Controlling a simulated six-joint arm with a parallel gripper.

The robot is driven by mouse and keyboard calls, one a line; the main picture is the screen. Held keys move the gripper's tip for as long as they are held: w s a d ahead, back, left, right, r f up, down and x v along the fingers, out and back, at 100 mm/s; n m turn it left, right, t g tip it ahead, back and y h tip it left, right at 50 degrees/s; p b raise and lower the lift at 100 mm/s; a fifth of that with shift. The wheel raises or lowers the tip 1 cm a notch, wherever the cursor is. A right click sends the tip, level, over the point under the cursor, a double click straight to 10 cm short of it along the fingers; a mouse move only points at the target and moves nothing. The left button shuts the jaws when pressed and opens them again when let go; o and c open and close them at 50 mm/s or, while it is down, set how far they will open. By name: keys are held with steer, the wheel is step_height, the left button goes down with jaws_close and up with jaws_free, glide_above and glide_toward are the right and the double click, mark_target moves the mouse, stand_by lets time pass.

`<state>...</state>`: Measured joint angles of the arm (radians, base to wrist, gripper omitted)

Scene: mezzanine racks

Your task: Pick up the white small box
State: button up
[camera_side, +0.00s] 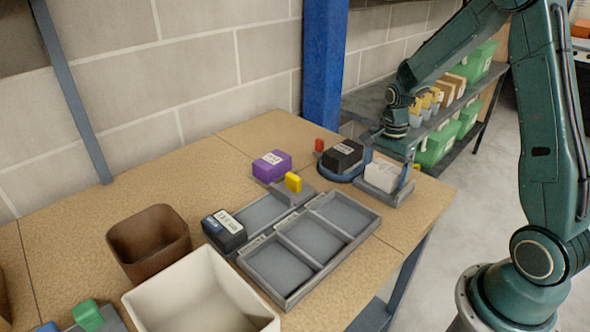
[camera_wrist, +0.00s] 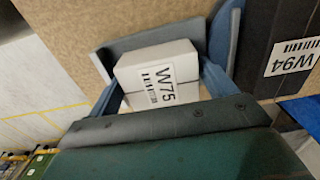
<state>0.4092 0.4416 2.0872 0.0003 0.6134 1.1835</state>
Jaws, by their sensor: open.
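The white small box (camera_side: 382,175) sits on a grey holder (camera_side: 393,199) near the right end of the table. In the wrist view, the white small box (camera_wrist: 158,76) shows a label reading W75. My gripper (camera_side: 386,170) is lowered over the box, with one finger on each side of it. In the wrist view, my gripper (camera_wrist: 160,88) is open, and its blue fingers flank the box. Whether the fingers touch its sides I cannot tell.
A black box (camera_side: 342,155) on a blue-edged stand is close beside, labelled W94 in the wrist view (camera_wrist: 293,58). A purple box (camera_side: 271,165), yellow block (camera_side: 293,182), divided grey tray (camera_side: 300,290) and dark box (camera_side: 224,230) lie leftward. A blue post (camera_side: 324,65) rises behind.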

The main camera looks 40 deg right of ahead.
mark_target(385, 168)
steer(key=c, duration=0.8)
steer(key=shift+r, duration=0.15)
step_height(385, 168, up, 20)
steer(key=shift+f, duration=0.1)
stand_by(0.8)
